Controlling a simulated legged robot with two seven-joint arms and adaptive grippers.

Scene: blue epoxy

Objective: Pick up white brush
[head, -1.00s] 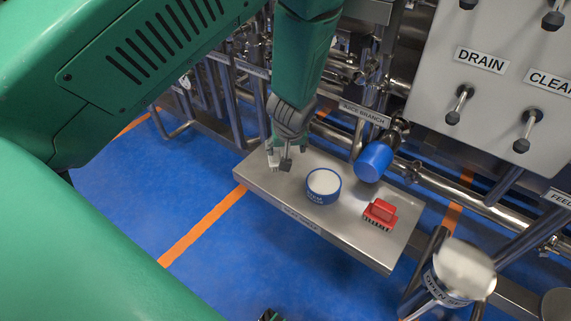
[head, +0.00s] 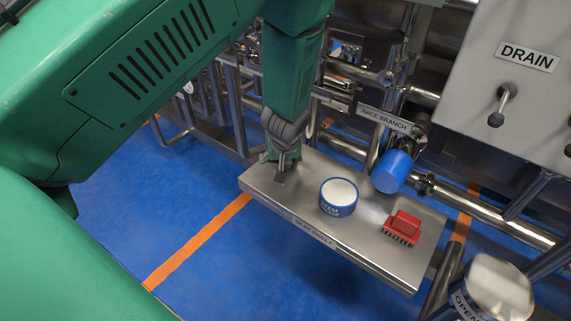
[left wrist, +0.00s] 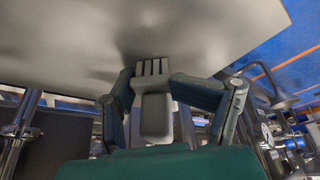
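My left gripper (head: 283,168) is low over the left end of the steel shelf (head: 318,200), pointing down. In the left wrist view, the white brush (left wrist: 153,112) shows pale grey between the two fingers, with its blocky bristles toward the shelf. Both fingers come in close against its sides, so the left gripper (left wrist: 154,88) looks shut on it. In the head view I cannot make out the brush, as the gripper covers it. Whether its bristles touch the shelf is unclear. My right gripper is not in view.
A blue-and-white round tub (head: 338,198) stands mid-shelf, with a red brush (head: 402,227) to its right. A blue cylinder (head: 392,172) on the piping sits behind the shelf. Pipes and a panel (head: 530,75) crowd the back right. Blue floor (head: 130,215) lies open at left.

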